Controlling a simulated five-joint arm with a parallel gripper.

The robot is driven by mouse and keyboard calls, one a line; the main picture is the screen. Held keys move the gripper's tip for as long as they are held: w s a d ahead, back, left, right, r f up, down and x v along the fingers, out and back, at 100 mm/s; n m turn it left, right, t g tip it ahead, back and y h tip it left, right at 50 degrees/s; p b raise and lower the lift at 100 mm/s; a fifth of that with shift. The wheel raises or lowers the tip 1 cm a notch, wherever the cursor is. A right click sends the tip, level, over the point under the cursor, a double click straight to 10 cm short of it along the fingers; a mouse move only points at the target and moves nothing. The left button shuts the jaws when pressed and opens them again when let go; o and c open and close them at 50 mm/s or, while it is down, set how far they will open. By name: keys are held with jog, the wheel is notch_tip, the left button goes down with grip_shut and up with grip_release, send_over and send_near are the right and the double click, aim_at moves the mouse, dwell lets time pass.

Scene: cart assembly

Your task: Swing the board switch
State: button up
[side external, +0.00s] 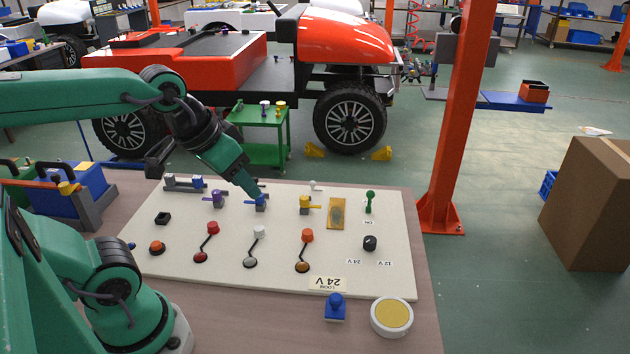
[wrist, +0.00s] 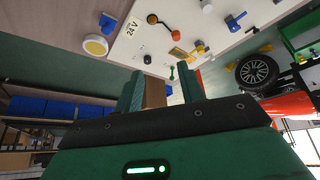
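The white board (side external: 140,262) lies on the table and carries several switches and levers. A green upright lever (side external: 370,200) stands at its right, above an ON label; it also shows in the wrist view (wrist: 172,73) between and beyond the fingertips. A black rotary knob (side external: 370,243) sits below it, near 12 V and 24 V labels. A blue-handled part (side external: 261,203) is at the board's upper middle. My gripper (side external: 257,195) points down there and overlaps it in the side view; contact cannot be told. In the wrist view my gripper's fingers (wrist: 160,75) are apart with nothing held.
Purple (side external: 217,198) and yellow (side external: 306,203) handled parts flank the blue one. Red, white and orange-topped levers stand in front. A blue stamp-like part (side external: 335,308) and a round yellow-topped tin (side external: 391,316) stand at the board's near edge. An orange post (side external: 458,130) rises behind the table.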

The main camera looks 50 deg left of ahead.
jog(key=w+r+n+g, duration=0.15)
jog(key=w+n, duration=0.25)
jog(key=w, duration=0.6)
jog(key=n+g, duration=0.2)
jog(key=n, duration=0.9)
send_over(370, 192)
jog(key=s, duration=0.1)
notch_tip(370, 192, down, 15)
jog(key=shift+a+r, duration=0.15)
jog(key=shift+r, duration=0.05)
jog(key=shift+w+f, duration=0.2)
jog(key=shift+f, duration=1.05)
jog(key=shift+w+f, duration=0.25)
jog(key=shift+f, duration=1.05)
jog(key=shift+w+f, duration=0.2)
jog(key=shift+f, duration=1.05)
grip_shut()
